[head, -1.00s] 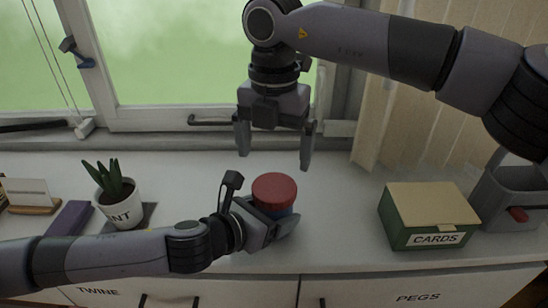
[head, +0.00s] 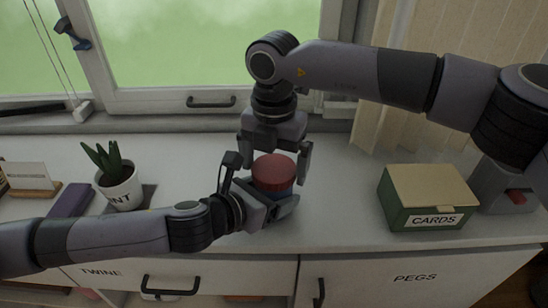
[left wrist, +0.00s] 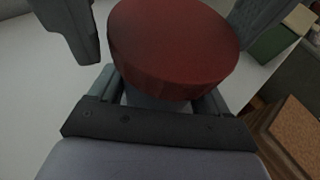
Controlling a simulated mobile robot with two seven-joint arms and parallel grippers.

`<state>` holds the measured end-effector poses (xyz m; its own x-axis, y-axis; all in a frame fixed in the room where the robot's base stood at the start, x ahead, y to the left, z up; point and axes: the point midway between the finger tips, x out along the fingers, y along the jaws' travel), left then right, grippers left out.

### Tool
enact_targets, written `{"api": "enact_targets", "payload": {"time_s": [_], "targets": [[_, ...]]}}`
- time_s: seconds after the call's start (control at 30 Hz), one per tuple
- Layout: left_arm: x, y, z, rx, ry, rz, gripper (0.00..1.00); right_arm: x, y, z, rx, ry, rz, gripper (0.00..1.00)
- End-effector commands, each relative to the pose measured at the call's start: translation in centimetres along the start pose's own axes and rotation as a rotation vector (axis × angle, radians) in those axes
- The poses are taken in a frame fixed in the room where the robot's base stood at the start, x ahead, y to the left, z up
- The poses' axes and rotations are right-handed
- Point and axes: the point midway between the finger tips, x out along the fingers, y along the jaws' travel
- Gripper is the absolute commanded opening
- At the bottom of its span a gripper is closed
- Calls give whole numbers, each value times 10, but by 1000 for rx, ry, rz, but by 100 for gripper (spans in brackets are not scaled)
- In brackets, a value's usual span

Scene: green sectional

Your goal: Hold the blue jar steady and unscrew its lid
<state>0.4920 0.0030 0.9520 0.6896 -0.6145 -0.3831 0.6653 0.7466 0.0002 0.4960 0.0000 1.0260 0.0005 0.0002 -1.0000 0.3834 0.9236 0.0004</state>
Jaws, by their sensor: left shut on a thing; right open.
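The blue jar (head: 284,191) stands on the white counter, capped by a wide red lid (head: 273,172). My left gripper (head: 268,207) comes in low from the left and is shut on the jar body below the lid. My right gripper (head: 276,160) points down over the jar, open, with one finger on each side of the lid; I cannot tell whether they touch it. In the left wrist view the red lid (left wrist: 175,45) sits level on the jar, between the right gripper's spread fingers. Most of the jar body is hidden by the left gripper and lid.
A green card box (head: 427,213) stands to the right, with a grey container (head: 492,195) beside it. A potted plant (head: 120,190), a purple block (head: 70,199) and a card holder (head: 32,196) stand at left. The window frame (head: 215,98) rises behind. Counter between jar and box is clear.

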Motion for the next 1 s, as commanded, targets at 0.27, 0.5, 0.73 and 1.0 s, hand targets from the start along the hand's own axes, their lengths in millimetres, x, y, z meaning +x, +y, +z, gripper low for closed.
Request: {"api": "enact_targets", "payload": {"time_s": [0.27,0.5,0.73,1.0], "targets": [[0,0,0,0,0,0,0,0,0,0,-10,1,0,54],[0,0,0,0,0,1,0,0,0,0,-223,2,0,54],[0,0,0,0,0,1,0,-1,0,0,-303,2,-1,54],[0,1,0,0,0,1,0,-1,0,0,-300,2,0,100]]}}
